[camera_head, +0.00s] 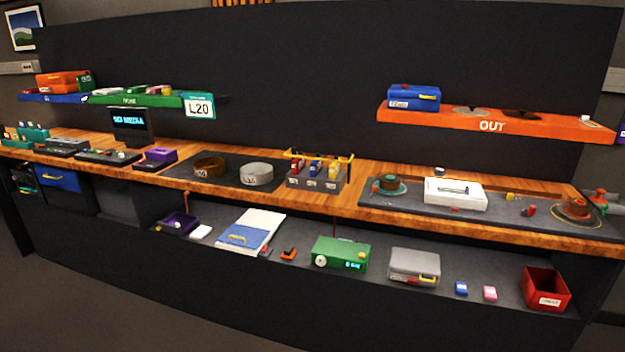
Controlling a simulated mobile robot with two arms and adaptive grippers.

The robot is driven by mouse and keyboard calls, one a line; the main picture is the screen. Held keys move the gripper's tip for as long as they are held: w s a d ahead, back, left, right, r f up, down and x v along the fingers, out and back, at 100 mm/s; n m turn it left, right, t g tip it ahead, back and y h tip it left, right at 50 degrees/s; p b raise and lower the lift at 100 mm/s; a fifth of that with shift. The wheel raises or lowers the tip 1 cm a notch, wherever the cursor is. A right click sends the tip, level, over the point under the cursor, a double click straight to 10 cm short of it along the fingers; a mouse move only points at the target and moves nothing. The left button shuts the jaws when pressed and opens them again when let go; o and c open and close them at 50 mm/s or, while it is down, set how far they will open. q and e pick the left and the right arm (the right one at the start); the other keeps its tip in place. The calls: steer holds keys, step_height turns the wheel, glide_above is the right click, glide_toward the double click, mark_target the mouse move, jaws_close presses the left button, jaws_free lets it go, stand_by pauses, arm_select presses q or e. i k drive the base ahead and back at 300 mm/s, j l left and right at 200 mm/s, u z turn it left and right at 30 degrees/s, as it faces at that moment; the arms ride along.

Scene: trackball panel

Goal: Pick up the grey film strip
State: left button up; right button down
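I cannot pick out a grey film strip with certainty. A flat grey piece (470,110) lies on the orange OUT shelf (440,119), with a flat dark piece (520,114) to its right; both are too small to identify. On the right of the wooden bench, a white block (455,192) with a thin grey bar on top sits on a dark mat (400,205). A brown reel-like disc (389,183) is left of the block and another (575,207) is right of it. Neither of my grippers is in view.
A round brown piece (209,168) and a round grey piece (257,174) sit on a dark mat mid-bench. A rack (317,172) with a yellow handle stands beside them. The lower shelf holds a green box (340,253), a grey case (414,265) and a red bin (544,288).

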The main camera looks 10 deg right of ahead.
mark_target(466, 191)
steer(key=i+z, duration=0.15)
steer(key=z, duration=0.65)
